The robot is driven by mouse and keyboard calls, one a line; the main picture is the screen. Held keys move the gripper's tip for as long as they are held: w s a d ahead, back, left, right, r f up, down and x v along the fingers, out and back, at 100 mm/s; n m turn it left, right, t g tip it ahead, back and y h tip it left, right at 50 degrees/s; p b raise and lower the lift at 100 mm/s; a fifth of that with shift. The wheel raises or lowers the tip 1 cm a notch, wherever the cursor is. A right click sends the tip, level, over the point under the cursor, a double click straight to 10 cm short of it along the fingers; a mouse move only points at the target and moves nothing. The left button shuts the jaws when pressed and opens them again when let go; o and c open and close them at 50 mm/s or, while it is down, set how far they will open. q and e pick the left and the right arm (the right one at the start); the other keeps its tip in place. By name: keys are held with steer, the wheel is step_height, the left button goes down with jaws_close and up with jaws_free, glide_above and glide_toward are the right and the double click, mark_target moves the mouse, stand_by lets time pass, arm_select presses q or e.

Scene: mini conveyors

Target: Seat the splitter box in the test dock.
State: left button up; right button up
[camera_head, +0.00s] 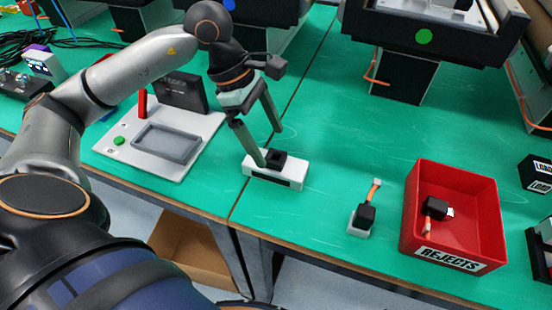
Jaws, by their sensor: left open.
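A white box with a dark front strip and a black block on top, apparently the splitter box (301,175), sits on the green table near its front edge. The test dock, as I read it, is the pale plate (112,151) to its left. It has a grey recessed tray (187,157), which looks empty. My left gripper (270,147) is open and points down at the box. The nearer finger is beside the black block and the other ends behind it. I cannot tell whether either touches. My right gripper is not in view.
The dock plate has a red lever (142,103), a green button (119,141) and a dark panel (181,94). A black plug with an orange cable (365,213) stands right of the box. A red REJECTS bin (487,185) holds another plug. Conveyors (420,40) stand behind.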

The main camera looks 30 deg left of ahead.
mark_target(276, 158)
arm_select(q)
steer(key=x, duration=0.5)
steer(key=shift+s+d+f, duration=0.15)
steer(key=shift+s+f, duration=0.05)
steer(key=shift+r, duration=0.1)
jaws_close()
stand_by(0.5)
